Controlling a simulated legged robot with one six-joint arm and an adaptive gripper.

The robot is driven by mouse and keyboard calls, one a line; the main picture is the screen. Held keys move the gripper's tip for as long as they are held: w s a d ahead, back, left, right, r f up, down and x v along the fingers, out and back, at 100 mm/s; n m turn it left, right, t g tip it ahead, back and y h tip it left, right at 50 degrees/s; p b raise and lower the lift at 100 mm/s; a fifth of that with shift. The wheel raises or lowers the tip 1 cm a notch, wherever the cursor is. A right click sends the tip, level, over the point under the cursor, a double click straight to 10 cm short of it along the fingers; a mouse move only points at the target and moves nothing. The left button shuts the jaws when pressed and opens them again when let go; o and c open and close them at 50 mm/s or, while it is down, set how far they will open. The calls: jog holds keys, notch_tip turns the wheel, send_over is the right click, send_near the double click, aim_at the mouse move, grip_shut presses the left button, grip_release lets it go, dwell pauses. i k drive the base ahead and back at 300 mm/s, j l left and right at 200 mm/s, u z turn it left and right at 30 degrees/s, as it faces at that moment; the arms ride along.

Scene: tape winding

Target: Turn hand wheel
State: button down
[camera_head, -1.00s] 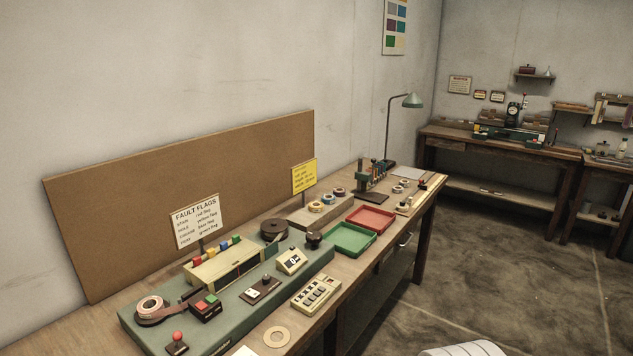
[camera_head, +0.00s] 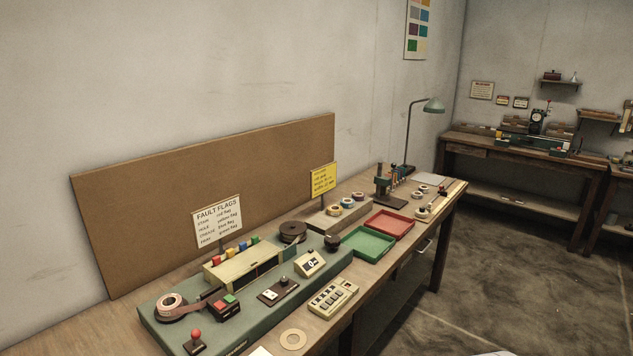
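A green winding machine (camera_head: 232,320) lies along the workbench. A dark round knob (camera_head: 332,243) stands at its far right end; it may be the hand wheel, but it is too small to be sure. A dark tape reel (camera_head: 293,231) sits at the back of the machine, and a paler tape roll (camera_head: 170,305) sits at its near left end. A small counter box (camera_head: 311,263) is near the knob. My gripper is not in view, and nothing touches the knob.
A green tray (camera_head: 364,243) and a red tray (camera_head: 390,224) lie beyond the machine. A keypad box (camera_head: 333,298) and a flat ring (camera_head: 293,340) lie in front. A fault flags sign (camera_head: 217,221) stands behind. Open floor (camera_head: 500,270) is right of the bench.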

aim_at(331, 240)
jog(key=i+l+u, duration=0.2)
jog(key=i+l, duration=0.4)
jog(key=i, duration=0.25)
jog(key=i+l+u, duration=0.15)
jog(key=i+l, duration=0.6)
jog(key=i, duration=0.05)
